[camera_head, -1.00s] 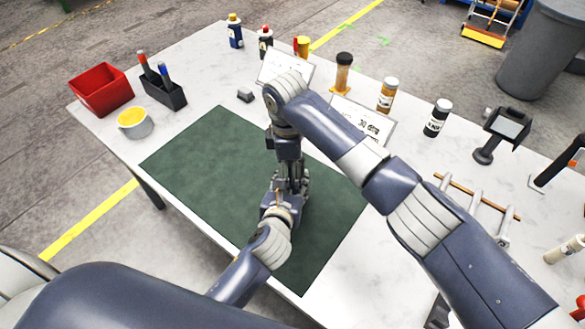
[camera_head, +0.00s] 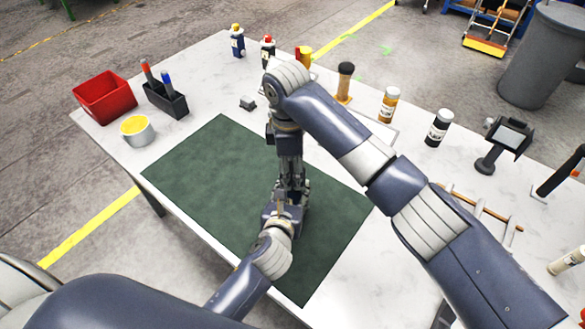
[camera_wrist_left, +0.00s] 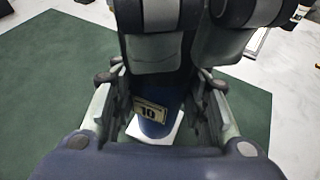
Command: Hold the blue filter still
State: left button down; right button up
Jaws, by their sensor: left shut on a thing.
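The blue filter (camera_wrist_left: 155,110), with a pale label and a white part at its base, stands between my left gripper's fingers in the left wrist view. My left gripper (camera_wrist_left: 155,112) is shut on it. In the head view my left gripper (camera_head: 288,200) is over the right half of the dark green mat (camera_head: 215,165), and the filter is hidden among the hands. My right gripper (camera_head: 290,172) reaches down from above, close to my left one. Grey and dark parts, seemingly its fingers, cover the filter's top in the wrist view. Its opening cannot be made out.
A red bin (camera_head: 105,98), a dark pen holder (camera_head: 167,100) and a cup with yellow contents (camera_head: 137,130) stand at the left. Several bottles line the back, including a black one (camera_head: 437,128). A wooden-topped rack (camera_head: 480,205) is at the right. The mat's left half is clear.

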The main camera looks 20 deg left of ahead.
jog(key=shift+s, duration=0.2)
jog(key=shift+c, duration=0.5)
notch_tip(320, 180, up, 3)
jog(key=shift+a+r, duration=0.1)
jog(key=shift+a, duration=0.05)
jog(key=shift+r, duration=0.45)
jog(key=c, duration=0.6)
jog(key=o, duration=1)
jog(key=shift+n, duration=0.3)
jog(key=o, duration=0.4)
jog(key=shift+w+n, duration=0.1)
jog(key=shift+n, duration=0.3)
jog(key=shift+c, duration=0.2)
jog(key=n, duration=0.3)
jog(key=shift+r+n, duration=0.3)
jog(key=n, duration=0.3)
jog(key=shift+r+n, duration=0.2)
jog(key=shift+n, duration=0.2)
jog(key=n, duration=0.3)
jog(key=s+n, duration=0.1)
jog(key=n, duration=0.2)
jog(key=shift+r, duration=0.1)
